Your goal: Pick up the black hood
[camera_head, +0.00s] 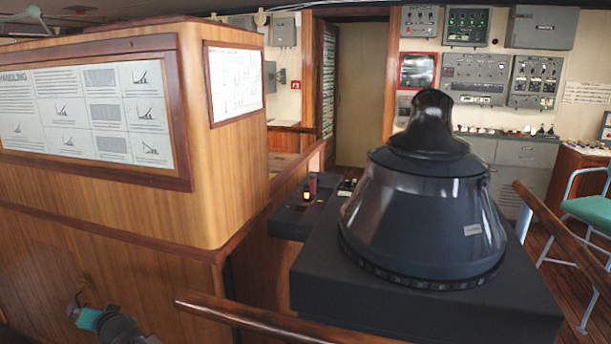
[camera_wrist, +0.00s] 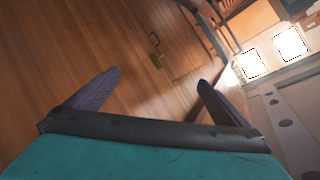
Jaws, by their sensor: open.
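The black hood (camera_head: 428,130) is a glossy, tapered viewing piece. It sits on top of a wide, dark, cone-shaped housing (camera_head: 425,225) on a black console, right of centre in the head view. My gripper (camera_head: 82,298) is low at the left of the head view, far from the hood and below its level, in front of the wooden panelling. In the wrist view my gripper (camera_wrist: 152,85) shows two dark fingers spread wide apart with nothing between them. The hood does not show in the wrist view.
A wooden handrail (camera_head: 270,322) runs across the front of the console. A tall wooden cabinet (camera_head: 200,130) with posters fills the left. A second rail (camera_head: 565,240) and a green chair (camera_head: 590,210) stand at the right. The air around the hood looks clear.

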